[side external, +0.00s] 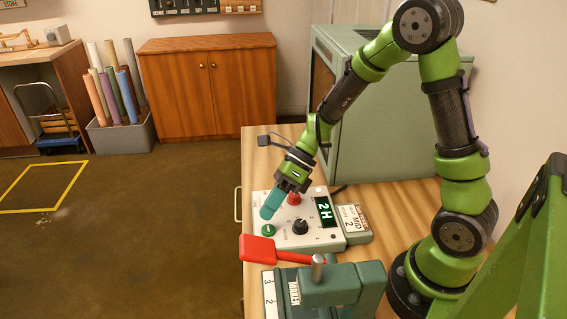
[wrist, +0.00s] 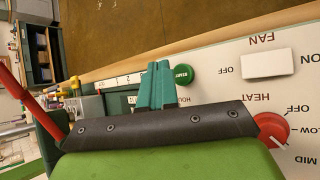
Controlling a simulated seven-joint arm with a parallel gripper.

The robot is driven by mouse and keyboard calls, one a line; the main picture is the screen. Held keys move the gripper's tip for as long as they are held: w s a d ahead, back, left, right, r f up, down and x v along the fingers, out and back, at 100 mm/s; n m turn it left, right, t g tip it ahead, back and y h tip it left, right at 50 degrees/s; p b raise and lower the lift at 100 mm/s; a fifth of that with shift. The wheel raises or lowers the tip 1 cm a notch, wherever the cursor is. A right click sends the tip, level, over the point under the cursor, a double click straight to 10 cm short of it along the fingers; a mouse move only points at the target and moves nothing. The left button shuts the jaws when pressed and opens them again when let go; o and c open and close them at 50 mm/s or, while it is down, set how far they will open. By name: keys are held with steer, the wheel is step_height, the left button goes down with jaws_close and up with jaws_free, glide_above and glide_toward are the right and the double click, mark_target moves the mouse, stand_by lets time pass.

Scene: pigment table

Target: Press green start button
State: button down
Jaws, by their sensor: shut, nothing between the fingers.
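The green start button (side external: 268,230) is a round cap at the front left corner of the white control panel (side external: 273,241). It also shows in the wrist view, where the green button (wrist: 183,74) bears white lettering. My gripper (side external: 267,213) points down at the panel with its teal fingers shut and empty. In the side view the fingertips appear just above and behind the button, with a small gap. In the wrist view my gripper's fingertips (wrist: 156,66) lie just left of the button. I cannot tell the exact height above the panel.
The panel carries a red knob (side external: 294,198), a black knob (side external: 300,227), a lit display (side external: 325,211) reading "2H" and a white fan switch (wrist: 267,63). A large green cabinet (side external: 385,125) stands behind.

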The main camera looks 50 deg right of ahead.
mark_target(283, 231)
steer(key=shift+r, duration=1.7)
steer(key=shift+s+d+f+n, duration=0.15)
steer(key=shift+f+n, duration=0.05)
steer(key=shift+n, duration=0.5)
steer(key=s+d+r+n+t+h, duration=0.2)
steer(key=s+r+n, duration=0.3)
steer(key=n, duration=0.6)
steer(key=s+d+r+n+t+h, duration=0.2)
steer(key=s+r+n+h, duration=0.3)
steer(key=r+n, duration=0.3)
steer(key=shift+s+d+r+n+t, duration=0.15)
steer(key=shift+s+r+n+t, duration=0.5)
steer(key=shift+n, duration=1.55)
